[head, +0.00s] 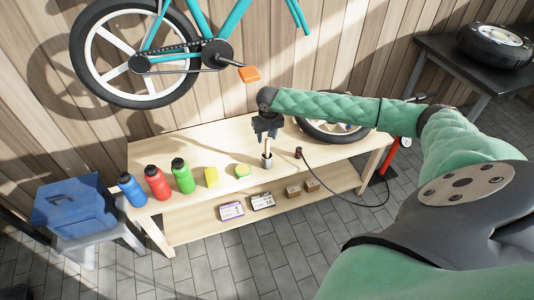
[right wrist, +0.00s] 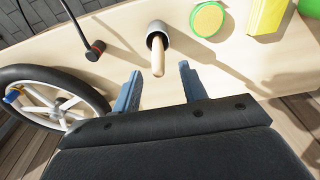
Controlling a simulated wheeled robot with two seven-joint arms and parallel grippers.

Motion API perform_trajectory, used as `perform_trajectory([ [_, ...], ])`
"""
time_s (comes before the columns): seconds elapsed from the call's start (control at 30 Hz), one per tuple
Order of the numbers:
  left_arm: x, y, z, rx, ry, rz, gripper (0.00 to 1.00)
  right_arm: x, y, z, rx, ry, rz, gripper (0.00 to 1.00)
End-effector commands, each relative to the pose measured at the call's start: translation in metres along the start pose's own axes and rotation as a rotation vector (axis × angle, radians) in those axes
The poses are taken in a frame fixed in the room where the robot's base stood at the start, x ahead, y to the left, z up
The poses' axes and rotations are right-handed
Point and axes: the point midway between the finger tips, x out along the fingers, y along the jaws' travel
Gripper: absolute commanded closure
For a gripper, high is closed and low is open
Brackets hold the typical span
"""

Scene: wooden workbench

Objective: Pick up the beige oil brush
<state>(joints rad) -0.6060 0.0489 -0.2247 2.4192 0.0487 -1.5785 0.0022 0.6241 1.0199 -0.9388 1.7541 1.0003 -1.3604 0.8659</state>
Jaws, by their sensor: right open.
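The beige oil brush (right wrist: 158,62) stands with its beige handle up out of a small grey cup (right wrist: 157,30) in the right wrist view. In the head view the brush (head: 267,147) and cup (head: 267,162) stand on the workbench, right of the yellow-green round tin. My right gripper (head: 267,136) is above the brush in the head view. In the right wrist view the jaws of the right gripper (right wrist: 158,84) are open and empty, with the handle end between and just beyond the fingertips. The brush's lower end is hidden in the cup. My left gripper is not in view.
On the workbench (head: 215,205) stand blue (head: 132,190), red (head: 158,183) and green (head: 183,177) bottles, a yellow block (head: 211,177) and the round tin (head: 242,171). A black plug with a cable (head: 299,153) and a wheel (head: 330,130) lie to the right.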

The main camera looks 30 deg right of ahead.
Motion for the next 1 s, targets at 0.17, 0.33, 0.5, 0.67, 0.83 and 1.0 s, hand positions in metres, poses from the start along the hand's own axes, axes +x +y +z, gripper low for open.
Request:
perform_trajectory([
  [0.17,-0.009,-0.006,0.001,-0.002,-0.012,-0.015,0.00,0.015,0.002,-0.002,0.001,-0.001,0.001,0.57],
  [0.33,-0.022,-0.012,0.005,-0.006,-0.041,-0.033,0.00,0.039,0.003,-0.004,0.000,0.000,0.000,0.57],
  [0.5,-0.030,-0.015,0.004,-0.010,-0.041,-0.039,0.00,0.052,0.003,-0.004,-0.002,0.001,0.001,0.57],
  [0.67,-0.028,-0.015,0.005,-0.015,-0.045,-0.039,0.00,0.054,0.004,-0.004,-0.002,0.002,0.001,0.57],
  [0.83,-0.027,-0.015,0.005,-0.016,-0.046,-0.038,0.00,0.054,0.003,-0.004,-0.002,0.001,0.000,0.75],
  [1.0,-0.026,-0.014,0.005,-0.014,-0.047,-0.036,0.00,0.054,0.003,-0.004,-0.002,0.001,0.000,1.00],
])
